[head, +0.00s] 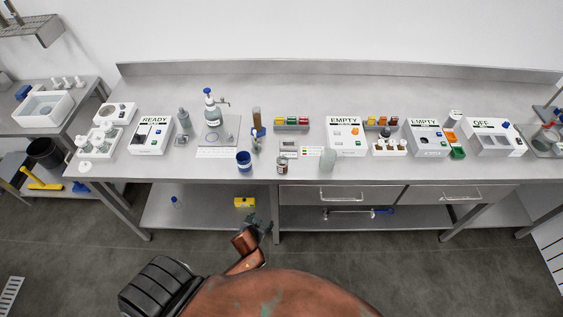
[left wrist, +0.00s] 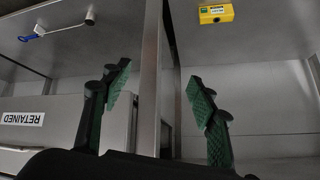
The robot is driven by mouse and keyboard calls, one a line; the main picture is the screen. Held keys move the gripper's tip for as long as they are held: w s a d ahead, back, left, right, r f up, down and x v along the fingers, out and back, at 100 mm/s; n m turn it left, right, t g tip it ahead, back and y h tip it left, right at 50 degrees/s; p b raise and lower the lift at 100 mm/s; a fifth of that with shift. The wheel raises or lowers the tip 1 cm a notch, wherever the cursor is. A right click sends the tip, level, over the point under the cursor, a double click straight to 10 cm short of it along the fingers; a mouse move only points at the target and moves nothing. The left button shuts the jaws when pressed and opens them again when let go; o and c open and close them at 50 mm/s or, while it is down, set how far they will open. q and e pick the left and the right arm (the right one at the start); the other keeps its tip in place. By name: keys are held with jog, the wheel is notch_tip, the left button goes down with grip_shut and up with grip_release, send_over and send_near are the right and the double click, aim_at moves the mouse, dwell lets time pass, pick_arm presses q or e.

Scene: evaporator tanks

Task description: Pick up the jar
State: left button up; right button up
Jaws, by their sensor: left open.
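A small jar (head: 282,167) with brownish contents and a pale lid stands upright near the front edge of the steel bench, left of centre in the head view. A whitish jar-like container (head: 328,158) stands to its right. I cannot tell from the pictures which one the task means. My left gripper (head: 256,226) is below and in front of the bench edge, well short of both. In the left wrist view its green-padded fingers (left wrist: 160,92) are spread apart with nothing between them. No jar shows in that view. My right gripper is not in view.
A blue cup (head: 244,161) stands left of the small jar. White machines marked READY (head: 150,137) and EMPTY (head: 345,136) stand on the bench. A bench leg (left wrist: 148,80) shows between my fingers. A yellow box (left wrist: 216,13) lies on the lower shelf. Drawers (head: 340,194) are below the top.

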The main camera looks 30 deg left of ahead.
aim_at(281, 168)
pick_arm(q)
jog(key=w+r+t, duration=0.1)
jog(key=w+r, duration=0.1)
jog(key=r, duration=0.5)
jog(key=w+r+n+t+p, duration=0.1)
jog(key=w+r, duration=0.1)
jog(key=r, duration=0.5)
jog(key=w+r+t+p, duration=0.1)
jog(key=w+r, duration=0.1)
jog(key=r, duration=0.5)
jog(key=shift+d+r+n+y, duration=0.15)
jog(key=shift+d+n+y, duration=0.15)
jog(key=shift+d+y, duration=0.1)
jog(key=w+r, duration=0.1)
jog(key=w+d+r+t, duration=0.1)
jog(key=w+r+t, duration=0.1)
jog(key=w, duration=0.1)
jog(key=shift+w+d+r, duration=0.1)
jog(key=shift+d+r, duration=0.15)
jog(key=shift+d, duration=0.05)
jog(key=shift+w, duration=0.35)
jog(key=x, duration=0.7)
jog(key=shift+a+f, duration=0.1)
jog(key=shift+a, duration=0.15)
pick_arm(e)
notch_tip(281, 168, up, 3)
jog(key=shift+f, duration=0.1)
